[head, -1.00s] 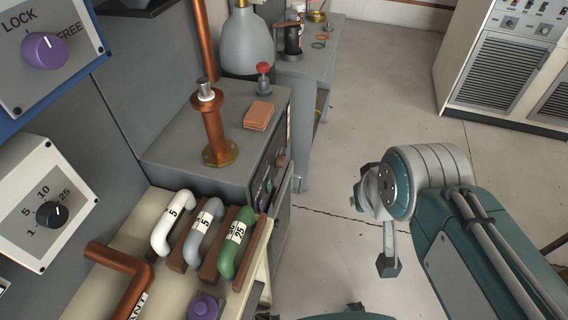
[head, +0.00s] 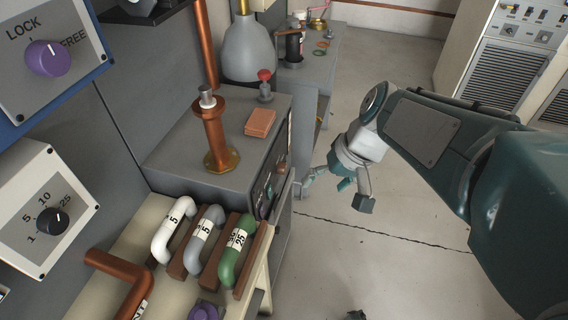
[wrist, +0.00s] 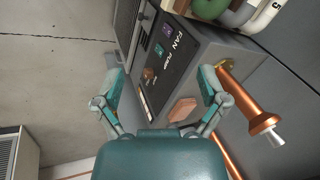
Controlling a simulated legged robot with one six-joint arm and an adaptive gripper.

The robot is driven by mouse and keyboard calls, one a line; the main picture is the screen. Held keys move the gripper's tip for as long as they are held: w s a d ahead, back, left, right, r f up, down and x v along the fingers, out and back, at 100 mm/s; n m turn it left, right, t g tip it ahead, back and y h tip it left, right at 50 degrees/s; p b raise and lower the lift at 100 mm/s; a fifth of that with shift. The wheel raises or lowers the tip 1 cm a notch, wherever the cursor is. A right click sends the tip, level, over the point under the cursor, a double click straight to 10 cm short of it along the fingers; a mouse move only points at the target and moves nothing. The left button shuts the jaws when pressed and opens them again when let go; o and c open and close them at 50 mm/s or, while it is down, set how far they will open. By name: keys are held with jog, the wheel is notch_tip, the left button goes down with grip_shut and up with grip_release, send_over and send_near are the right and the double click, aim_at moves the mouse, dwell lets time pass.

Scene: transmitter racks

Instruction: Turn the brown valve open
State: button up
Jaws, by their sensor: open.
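A small brown knob (head: 282,168), which looks like the brown valve, sits on the front panel of the grey cabinet (head: 185,160). In the wrist view the brown knob (wrist: 150,74) lies between and beyond my fingers, near the panel's FAN and PUMP labels. My gripper (head: 324,184) is to the right of the cabinet front in the head view. In the wrist view my gripper (wrist: 161,78) is open and empty, its two fingers spread wide. No contact with the knob shows. The knob's exact setting is too small to read.
A copper pipe post (head: 215,140), an orange block (head: 260,122) and a red-topped valve (head: 265,85) stand on the cabinet. White, grey and green handles (head: 237,246) line the near bench. Open floor (head: 370,265) lies to the right.

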jog(key=w+a+f+g+y, duration=0.1)
jog(key=w+f+g+y, duration=0.1)
jog(key=w+f+y, duration=0.5)
jog(key=m+t+y, duration=0.5)
jog(key=t, duration=0.3)
send_near(286, 169)
jog(key=x, duration=1)
jog(key=shift+w+a, duration=0.1)
jog(key=shift+a, duration=0.1)
jog(key=c, duration=1.1)
